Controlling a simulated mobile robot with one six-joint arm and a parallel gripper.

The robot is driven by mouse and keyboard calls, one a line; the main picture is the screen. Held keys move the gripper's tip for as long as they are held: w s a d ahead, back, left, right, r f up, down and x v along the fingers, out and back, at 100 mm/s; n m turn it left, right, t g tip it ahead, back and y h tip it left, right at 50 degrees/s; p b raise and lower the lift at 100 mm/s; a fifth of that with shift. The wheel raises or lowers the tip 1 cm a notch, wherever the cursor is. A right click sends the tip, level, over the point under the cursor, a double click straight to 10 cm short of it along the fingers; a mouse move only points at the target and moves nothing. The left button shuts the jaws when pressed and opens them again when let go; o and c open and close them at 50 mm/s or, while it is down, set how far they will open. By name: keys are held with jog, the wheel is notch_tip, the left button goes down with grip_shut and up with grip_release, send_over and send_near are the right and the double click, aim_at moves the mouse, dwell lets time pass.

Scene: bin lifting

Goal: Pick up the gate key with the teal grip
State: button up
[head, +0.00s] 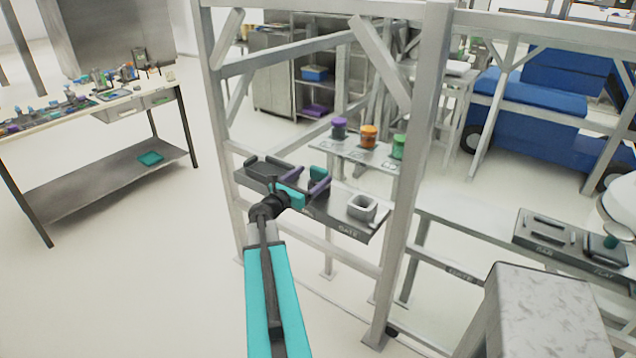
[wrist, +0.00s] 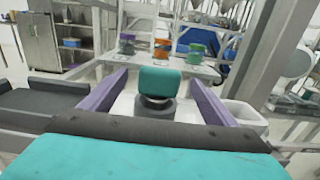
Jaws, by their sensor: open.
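The gate key (head: 318,173) has a teal block grip and a dark round base. It stands upright on the grey shelf (head: 345,229) marked GATE. In the wrist view the key (wrist: 160,82) is centred ahead, between my two purple fingers. My gripper (head: 311,177) is open, with a finger on each side of the key and visible gaps between fingers and grip in the wrist view (wrist: 158,77). I cannot tell how deep the fingers reach past the grip. The bottom of the key's base is partly hidden by my gripper's body.
A pale square cup (head: 362,207) stands right of the key on the shelf. A dark tray (head: 262,168) lies to its left. Purple (head: 339,128), orange (head: 368,137) and green (head: 398,147) jars stand on a shelf behind. A grey frame post (head: 417,130) rises at the right.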

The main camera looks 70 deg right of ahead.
aim_at(316, 172)
jog(key=p+x, duration=0.1)
jog(key=x, duration=0.1)
jog(key=shift+d+r, duration=0.1)
jog(key=shift+d, duration=0.25)
jog(key=shift+p+x, duration=0.55)
jog(key=shift+x, duration=0.45)
jog(key=c, duration=1.3)
